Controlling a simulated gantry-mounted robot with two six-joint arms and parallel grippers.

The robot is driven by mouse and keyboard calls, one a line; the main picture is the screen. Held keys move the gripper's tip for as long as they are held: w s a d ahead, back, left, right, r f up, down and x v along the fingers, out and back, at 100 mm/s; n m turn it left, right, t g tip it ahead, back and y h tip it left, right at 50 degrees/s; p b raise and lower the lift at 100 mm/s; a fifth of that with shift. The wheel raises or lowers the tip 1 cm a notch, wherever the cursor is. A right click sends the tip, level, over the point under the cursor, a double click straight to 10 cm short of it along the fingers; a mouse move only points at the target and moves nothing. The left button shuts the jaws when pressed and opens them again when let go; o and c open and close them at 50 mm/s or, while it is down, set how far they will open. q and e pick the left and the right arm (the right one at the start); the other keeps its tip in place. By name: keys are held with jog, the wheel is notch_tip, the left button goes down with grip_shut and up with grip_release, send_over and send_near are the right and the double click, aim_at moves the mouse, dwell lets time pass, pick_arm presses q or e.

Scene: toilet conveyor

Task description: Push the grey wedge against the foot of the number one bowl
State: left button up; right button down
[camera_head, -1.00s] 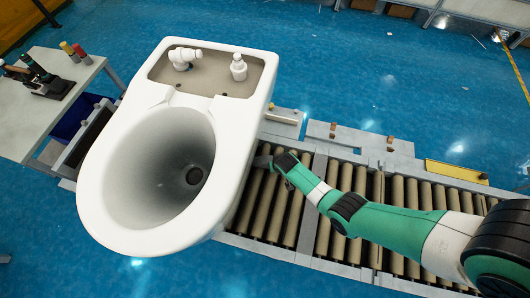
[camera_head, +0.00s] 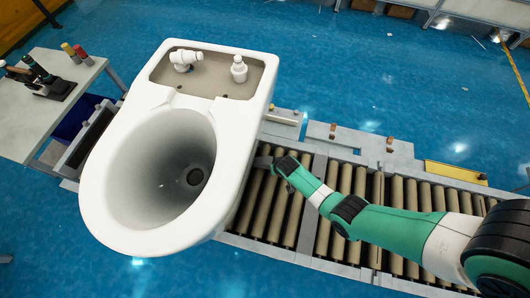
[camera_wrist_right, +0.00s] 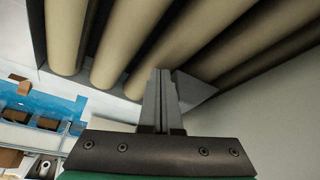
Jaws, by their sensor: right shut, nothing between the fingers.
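The white toilet bowl (camera_head: 246,120) stands on the roller conveyor, with its open basin toward the lower left. No number shows on it. Its pale side (camera_wrist_right: 265,125) fills the right of the right wrist view. My right gripper (camera_wrist_right: 160,78) is shut and empty, low over the rollers beside the bowl. The grey wedge (camera_wrist_right: 197,91) is just right of the fingertips, between them and the bowl's side. I cannot tell whether it touches the bowl. In the head view my right gripper (camera_head: 264,161) reaches the bowl's right side; the wedge is not clear there. My left gripper is out of view.
Tan conveyor rollers (camera_head: 325,215) run to the right beneath my right arm. A grey frame with a yellow bar (camera_head: 455,173) borders the far side. A table (camera_head: 35,125) with bottles and a tool stands at the left. Blue floor surrounds the conveyor.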

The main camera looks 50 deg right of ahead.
jog(key=shift+w+a+b, duration=0.25)
jog(key=shift+w+b, duration=0.15)
jog(key=shift+w, duration=0.2)
jog(key=shift+s, duration=0.1)
jog(key=shift+s+d, duration=0.1)
jog(key=shift+s+p, duration=0.15)
jog(key=shift+p, duration=0.15)
jog(key=shift+s+a, duration=0.1)
jog(key=shift+a, duration=0.1)
jog(key=shift+w+a, duration=0.15)
jog(key=shift+w, duration=0.25)
dwell(0.5)
dwell(0.4)
